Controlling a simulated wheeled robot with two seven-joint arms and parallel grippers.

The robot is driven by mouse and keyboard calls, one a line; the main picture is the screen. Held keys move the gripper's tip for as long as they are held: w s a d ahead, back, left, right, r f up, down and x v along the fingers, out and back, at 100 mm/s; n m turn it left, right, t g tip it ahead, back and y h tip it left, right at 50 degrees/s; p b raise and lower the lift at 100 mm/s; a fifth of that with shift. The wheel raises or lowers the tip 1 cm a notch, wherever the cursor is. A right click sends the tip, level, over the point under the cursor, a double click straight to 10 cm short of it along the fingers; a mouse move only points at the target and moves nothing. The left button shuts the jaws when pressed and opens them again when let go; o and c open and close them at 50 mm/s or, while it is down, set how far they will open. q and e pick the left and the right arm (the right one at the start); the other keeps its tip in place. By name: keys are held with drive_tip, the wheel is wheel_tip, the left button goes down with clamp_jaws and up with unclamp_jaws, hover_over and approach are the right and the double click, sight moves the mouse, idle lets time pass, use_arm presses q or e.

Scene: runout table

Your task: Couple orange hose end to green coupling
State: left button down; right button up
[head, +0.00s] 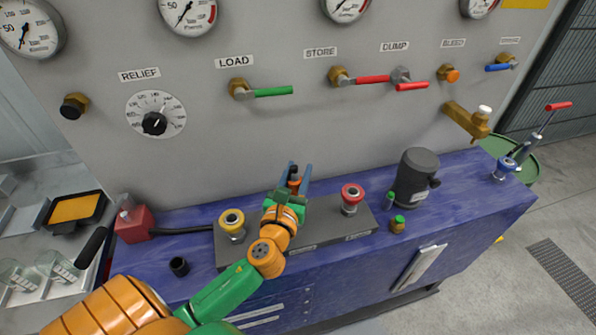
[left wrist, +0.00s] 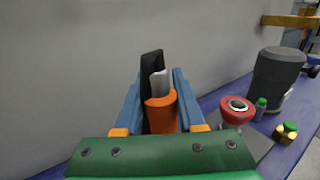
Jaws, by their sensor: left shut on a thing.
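My left gripper (head: 297,172) reaches over the middle of the grey coupling plate (head: 334,230). Its blue fingers are shut on the orange hose end (head: 294,182). In the left wrist view the orange hose end (left wrist: 161,112) sits between the fingers, with a black part and a light grey part rising beyond it. On the plate, a yellow-ringed coupling (head: 232,224) stands left of the gripper and a red-ringed coupling (head: 351,198) stands right of it. No green coupling shows on the plate; the stretch under my gripper is hidden. My right gripper is out of view.
The plate lies on a blue bench (head: 460,195) before a grey panel with gauges and valve handles. A dark grey cylinder (head: 414,178) and a small green-capped item (head: 398,224) stand to the right.

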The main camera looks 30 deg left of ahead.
sight(293, 191)
use_arm(q)
drive_tip(key=shift+f+b, duration=0.5)
drive_tip(key=shift+f, duration=0.1)
drive_tip(key=shift+c, duration=2.2)
unclamp_jaws()
drive_tip(key=b+v, duration=0.1)
drive_tip(key=v, duration=0.6)
drive_tip(key=shift+f+b, duration=0.1)
drive_tip(key=shift+b, duration=0.2)
drive_tip(key=shift+s, duration=0.15)
